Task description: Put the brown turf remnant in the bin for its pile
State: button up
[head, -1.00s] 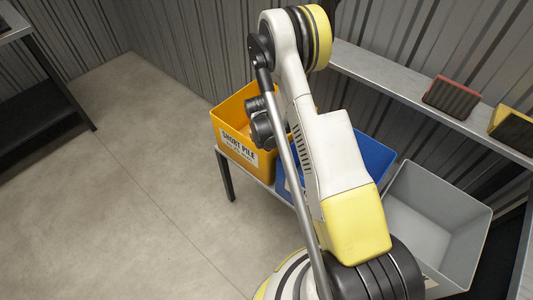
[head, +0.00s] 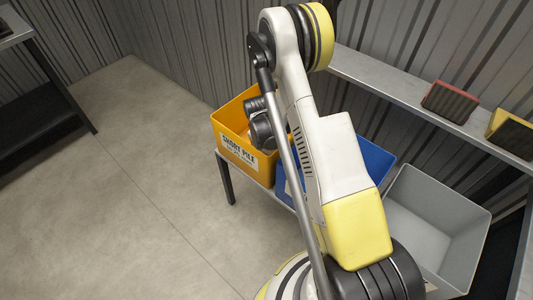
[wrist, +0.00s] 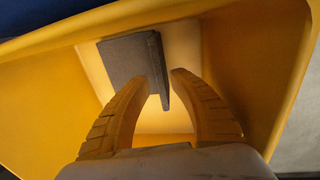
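The turf remnant (wrist: 125,62) is a grey-brown slab seen inside the yellow bin in the wrist view. Its broad face shows to the left and its thin edge runs between my fingertips. My gripper (wrist: 161,77) has two curved yellow fingers, partly apart, inside the bin. The left fingertip overlaps the slab; the right one is very close to its edge, and contact is unclear. In the head view the yellow bin (head: 249,153) carries a label reading "SHORT PILE". My gripper's fingers and the remnant are mostly hidden there.
A blue bin (head: 374,158) stands beside the yellow one, partly behind my arm, and a grey bin (head: 425,235) is further right. A shelf (head: 390,88) on the wall holds a red-edged piece (head: 450,102) and a yellow-edged piece (head: 512,133). The floor at left is clear.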

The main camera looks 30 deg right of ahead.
jog(key=s+a+r+m+t+p, duration=0.1)
jog(key=s+a+r, duration=0.1)
jog(key=r, duration=0.8)
jog(key=s+a+r+t+p, duration=0.1)
jog(key=a+r, duration=0.1)
jog(key=r, duration=0.7)
jog(key=s+a+r+m+t+p, duration=0.1)
jog(key=s+a+r, duration=0.15)
jog(key=r, duration=0.75)
jog(key=s+a+r+t, duration=0.1)
jog(key=s+a+r, duration=0.1)
jog(key=s, duration=0.3)
jog(key=s+a+r+m+t+y, duration=0.1)
jog(key=s+a+r, duration=0.1)
jog(key=s+r, duration=0.2)
jog(key=s+a+r+m+t, duration=0.1)
jog(key=s+a+r, duration=0.1)
jog(key=s+r, duration=0.2)
jog(key=shift+s+a+t+y, duration=0.25)
jog(key=shift+s+t+y, duration=0.05)
jog(key=shift+s, duration=0.75)
jog(key=shift+r, duration=0.1)
